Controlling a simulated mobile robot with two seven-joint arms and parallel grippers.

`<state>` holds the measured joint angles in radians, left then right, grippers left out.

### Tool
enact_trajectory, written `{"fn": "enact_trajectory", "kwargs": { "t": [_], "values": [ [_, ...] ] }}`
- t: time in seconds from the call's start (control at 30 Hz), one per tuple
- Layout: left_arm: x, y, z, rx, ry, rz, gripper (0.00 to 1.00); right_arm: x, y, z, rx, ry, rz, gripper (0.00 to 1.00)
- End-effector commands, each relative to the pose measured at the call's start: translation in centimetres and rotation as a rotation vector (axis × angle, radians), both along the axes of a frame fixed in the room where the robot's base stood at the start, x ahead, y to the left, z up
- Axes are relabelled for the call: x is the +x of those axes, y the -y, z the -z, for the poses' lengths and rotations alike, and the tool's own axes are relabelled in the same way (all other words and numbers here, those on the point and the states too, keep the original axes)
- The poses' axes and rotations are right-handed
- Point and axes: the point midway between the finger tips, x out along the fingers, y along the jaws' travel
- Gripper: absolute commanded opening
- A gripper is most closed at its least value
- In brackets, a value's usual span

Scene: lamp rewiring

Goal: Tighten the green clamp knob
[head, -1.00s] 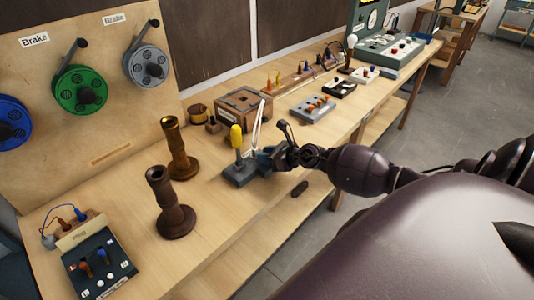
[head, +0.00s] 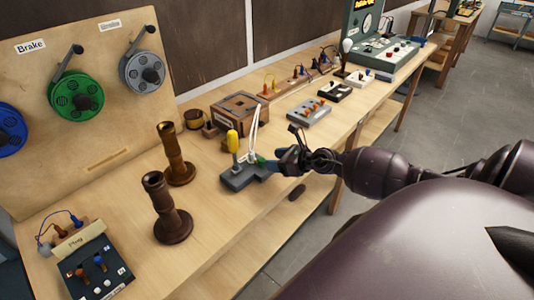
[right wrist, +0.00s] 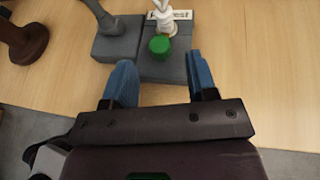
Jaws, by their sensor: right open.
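The green clamp knob (right wrist: 159,46) is a short round knob on a grey block (right wrist: 172,66) in the right wrist view. A pale twisted cord (right wrist: 164,18) stands behind it, in front of a partly hidden label. In the head view only a little green (head: 261,159) shows beside my right gripper (head: 271,165). My right gripper (right wrist: 160,68) is open, with one blue finger on each side of the knob's line. The knob lies just ahead of the fingertips, apart from both. My left gripper is out of view.
A grey base with a yellow-handled lever (head: 233,142) stands left of the knob. Two brown posts (head: 176,155) stand farther left. A wooden box (head: 240,112) is behind. Bare bench top (head: 225,220) lies in front.

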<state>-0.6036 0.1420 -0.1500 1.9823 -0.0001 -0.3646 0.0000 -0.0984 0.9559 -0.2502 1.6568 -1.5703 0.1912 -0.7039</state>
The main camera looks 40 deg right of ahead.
Motion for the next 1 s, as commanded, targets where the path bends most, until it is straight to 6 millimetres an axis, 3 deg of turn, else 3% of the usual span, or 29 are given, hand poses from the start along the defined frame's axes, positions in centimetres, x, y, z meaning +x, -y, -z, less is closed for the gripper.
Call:
{"fn": "enact_trajectory", "kwargs": {
  "t": [0.2,0.4,1.0],
  "values": [
    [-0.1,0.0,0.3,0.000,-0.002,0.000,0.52,-3.0,1.0,-1.2,-0.002,-0.002,0.000,0.53],
    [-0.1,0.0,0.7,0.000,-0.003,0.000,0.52,-4.5,1.5,-2.0,0.000,0.001,0.000,0.53],
    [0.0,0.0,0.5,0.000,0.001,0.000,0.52,-5.1,1.7,-2.3,0.002,0.002,0.000,0.53]
  ]
}}
